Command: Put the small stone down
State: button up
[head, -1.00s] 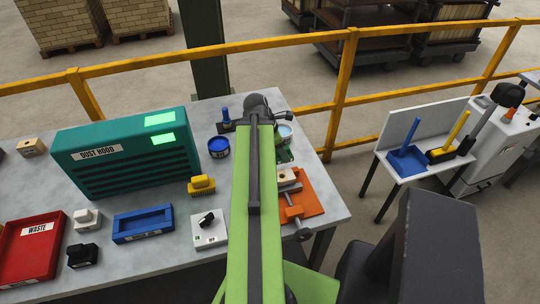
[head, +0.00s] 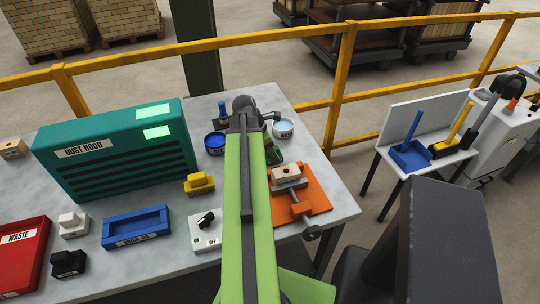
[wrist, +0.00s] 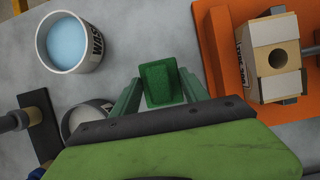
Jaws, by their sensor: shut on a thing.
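A small dark green block, which I take to be the small stone (wrist: 160,83), is between the two green fingers of my gripper (wrist: 160,92) in the wrist view. My gripper is shut on it. Below it is grey bench top, between a white bowl of blue water (wrist: 68,43) at left and an orange vise base (wrist: 218,50) at right. In the head view my green arm hides most of the gripper. A dark green part shows just right of the arm. I cannot tell whether the stone touches the bench.
A pale block with a round hole (wrist: 275,58) sits in the vise. The blue pot (head: 215,143), yellow brush (head: 199,184), switch box (head: 206,230), blue tray (head: 137,227) and teal dust hood (head: 115,155) stand left of my arm. A yellow rail (head: 400,92) runs behind the bench.

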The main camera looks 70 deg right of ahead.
jog(key=shift+w+a, duration=0.1)
jog(key=shift+f, duration=0.25)
jog(key=o, duration=1.4)
jog(key=shift+r, duration=0.15)
jog(key=shift+o, duration=0.2)
jog(key=shift+r+p, duration=0.3)
jog(key=shift+p, duration=0.1)
jog(key=p+v, duration=1)
jog(key=v, duration=0.1)
jog(key=shift+w+r+p, duration=0.2)
jog(key=shift+r+p, duration=0.1)
jog(key=shift+p, duration=0.1)
jog(key=shift+a, duration=0.15)
